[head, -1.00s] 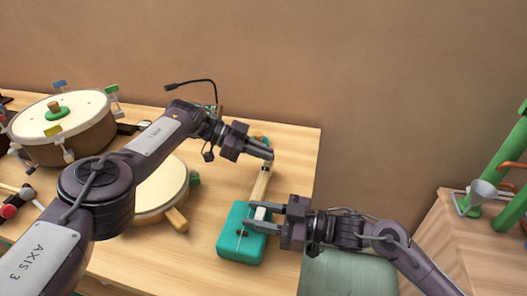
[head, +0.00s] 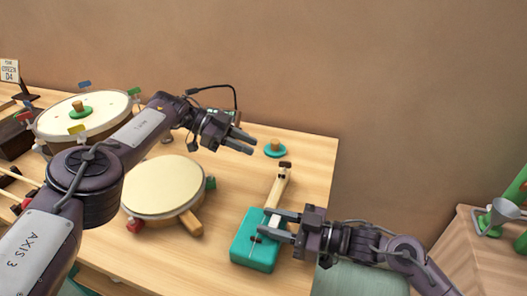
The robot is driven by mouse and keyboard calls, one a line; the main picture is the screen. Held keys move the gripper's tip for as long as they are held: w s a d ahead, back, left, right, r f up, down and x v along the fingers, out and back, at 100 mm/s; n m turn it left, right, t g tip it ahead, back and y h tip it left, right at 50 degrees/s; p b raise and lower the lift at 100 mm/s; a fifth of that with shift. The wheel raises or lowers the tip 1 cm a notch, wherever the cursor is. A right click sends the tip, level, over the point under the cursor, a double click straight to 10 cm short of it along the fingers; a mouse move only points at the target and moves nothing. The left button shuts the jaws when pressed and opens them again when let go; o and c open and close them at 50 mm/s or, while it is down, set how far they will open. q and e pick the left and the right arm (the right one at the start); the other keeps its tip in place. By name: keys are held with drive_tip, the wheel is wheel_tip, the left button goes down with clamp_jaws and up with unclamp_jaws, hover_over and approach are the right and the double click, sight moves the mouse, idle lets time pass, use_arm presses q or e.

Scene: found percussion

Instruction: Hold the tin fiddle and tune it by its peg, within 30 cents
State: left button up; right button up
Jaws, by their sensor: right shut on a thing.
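The tin fiddle lies on the wooden table, with a teal box body (head: 252,252) at the near end and a pale wooden neck (head: 277,190) pointing away. Its dark brown peg (head: 285,165) shows at the far end of the neck. My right gripper (head: 268,224) is shut on the fiddle where the neck meets the body. My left gripper (head: 248,142) is open and empty, to the left of the peg and apart from it. The strings are too small to make out clearly.
A teal disc with a wooden knob (head: 275,149) lies just beyond the peg. A cream hand drum (head: 162,185) lies left of the fiddle. A larger drum (head: 75,118) stands at the back left. A side table with a metal funnel (head: 497,215) is at the right.

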use_arm(q)
drive_tip(key=shift+v, duration=1)
use_arm(e)
drive_tip(key=o, duration=1.3)
drive_tip(key=shift+c, duration=0.2)
